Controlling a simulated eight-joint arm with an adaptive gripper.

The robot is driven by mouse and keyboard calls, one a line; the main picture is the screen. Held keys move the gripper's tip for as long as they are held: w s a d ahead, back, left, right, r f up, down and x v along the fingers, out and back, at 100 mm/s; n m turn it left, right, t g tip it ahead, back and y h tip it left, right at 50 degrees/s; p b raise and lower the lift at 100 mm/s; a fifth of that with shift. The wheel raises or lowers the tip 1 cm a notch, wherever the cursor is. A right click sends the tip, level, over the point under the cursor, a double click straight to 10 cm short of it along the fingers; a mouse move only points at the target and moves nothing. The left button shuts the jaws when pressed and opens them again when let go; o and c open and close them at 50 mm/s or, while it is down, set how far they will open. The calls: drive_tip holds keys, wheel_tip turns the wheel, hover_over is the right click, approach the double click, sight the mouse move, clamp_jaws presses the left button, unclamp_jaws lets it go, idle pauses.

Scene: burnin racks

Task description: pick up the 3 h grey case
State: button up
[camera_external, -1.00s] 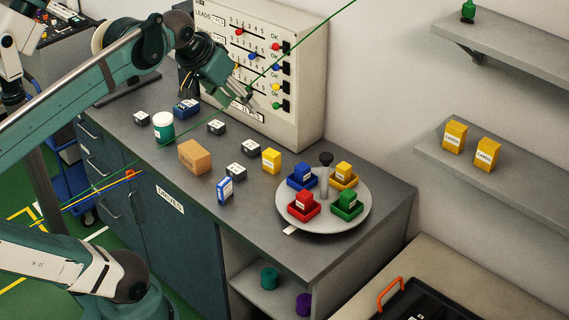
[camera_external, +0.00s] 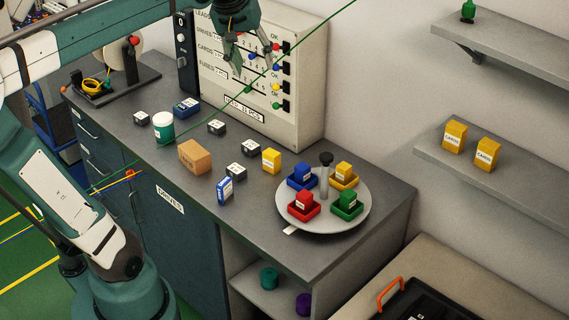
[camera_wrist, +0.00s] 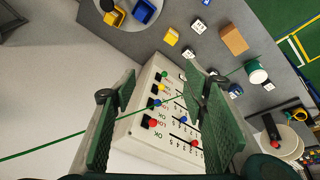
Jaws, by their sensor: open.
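Several small dark-grey cases with white labelled tops lie on the bench: one at the back left (camera_external: 141,118), one right of the cup (camera_external: 216,128) and two close together nearer the middle (camera_external: 251,149) (camera_external: 236,169). Their labels are too small to read, so I cannot tell which is the 3 h case. Small cases also show in the wrist view, one at the top (camera_wrist: 199,26). My gripper (camera_external: 251,60) is open and empty, high in front of the switch panel and well above the cases. Its two green fingers (camera_wrist: 162,80) stand wide apart over the panel in the wrist view.
The switch panel (camera_external: 310,110) stands at the bench's back. A white-and-green cup (camera_external: 163,127), orange-brown box (camera_external: 195,157), blue-white box (camera_external: 225,190), yellow box (camera_external: 271,160) and blue box (camera_external: 186,108) share the bench. A round carousel (camera_external: 325,223) holds coloured trays at right.

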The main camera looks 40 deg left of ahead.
drive_tip(key=w+a+n+g+p, duration=0.2)
drive_tip(key=w+a+n+p, duration=0.3)
drive_tip(key=w+a+p, duration=0.25)
drive_tip(key=n+g+p, duration=0.2)
drive_tip(key=n+p, duration=0.3)
hover_over(251, 144)
wheel_tip(251, 144, down, 4)
drive_tip(key=shift+h, duration=0.3)
drive_tip(key=f, duration=2.9)
drive_tip(key=shift+s+f, duration=0.15)
drive_tip(key=shift+s, duration=0.1)
drive_tip(key=shift+f, duration=0.5)
drive_tip(key=shift+f, duration=0.1)
drive_tip(key=shift+f, duration=1.2)
drive_tip(key=shift+f, duration=0.15)
drive_tip(key=shift+w+f+p, duration=0.1)
drive_tip(key=shift+f+p, duration=0.3)
drive_tip(key=shift+f, duration=2.05)
